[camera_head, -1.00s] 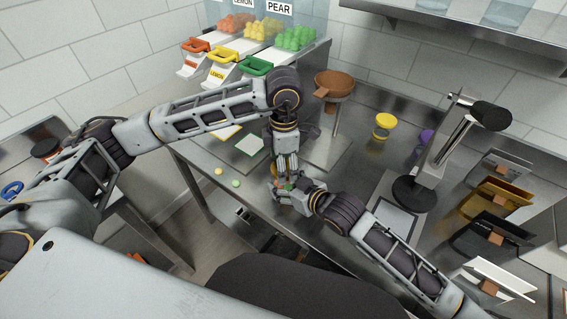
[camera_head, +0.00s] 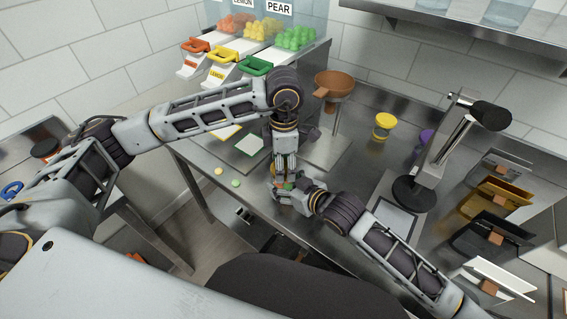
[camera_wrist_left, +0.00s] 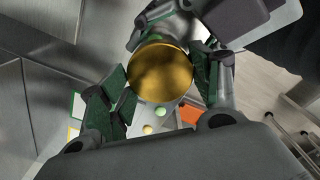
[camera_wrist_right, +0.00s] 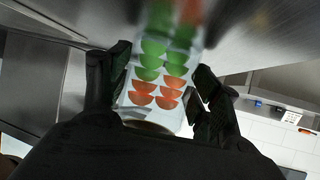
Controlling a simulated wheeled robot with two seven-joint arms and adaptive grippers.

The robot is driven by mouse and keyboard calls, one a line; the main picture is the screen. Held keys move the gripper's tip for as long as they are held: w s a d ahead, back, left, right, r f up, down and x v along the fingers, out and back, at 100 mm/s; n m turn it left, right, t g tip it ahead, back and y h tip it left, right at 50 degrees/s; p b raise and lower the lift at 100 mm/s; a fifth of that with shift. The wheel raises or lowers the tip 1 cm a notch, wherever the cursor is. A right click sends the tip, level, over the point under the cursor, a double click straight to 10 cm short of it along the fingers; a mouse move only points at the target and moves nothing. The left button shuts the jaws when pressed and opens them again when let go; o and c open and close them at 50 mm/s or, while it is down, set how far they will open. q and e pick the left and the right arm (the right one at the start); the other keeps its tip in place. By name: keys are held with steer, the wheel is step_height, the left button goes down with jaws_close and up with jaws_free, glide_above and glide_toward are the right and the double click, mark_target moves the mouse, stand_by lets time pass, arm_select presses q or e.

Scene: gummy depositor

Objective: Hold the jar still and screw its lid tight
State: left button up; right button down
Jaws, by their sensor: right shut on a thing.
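The jar (camera_wrist_right: 160,70) is clear, with green and red half-round gummies showing through its wall in the right wrist view. My right gripper (camera_head: 284,186) is shut on it from the side and holds it above the counter's front edge. The gold lid (camera_wrist_left: 160,72) shows from above in the left wrist view, as a round disc covering the jar's mouth. My left gripper (camera_wrist_left: 162,82) points down over it, fingers spread on both sides of the lid with a narrow gap at the right finger. How far the lid is threaded is hidden.
A copper funnel (camera_head: 334,84) on a stand is behind the grippers. A yellow-lidded container (camera_head: 383,126) and a black-and-silver press (camera_head: 440,150) stand to the right. Two gummies (camera_head: 236,183) lie on the counter's left part. Gummy bins (camera_head: 262,38) are at the back.

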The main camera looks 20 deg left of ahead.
arm_select(q)
steer(key=o, duration=0.4)
steer(key=shift+r, duration=0.1)
steer(key=shift+r, duration=5.9)
arm_select(e)
steer(key=c, duration=1.1)
jaws_free()
steer(key=o, duration=0.9)
steer(key=shift+c, duration=0.2)
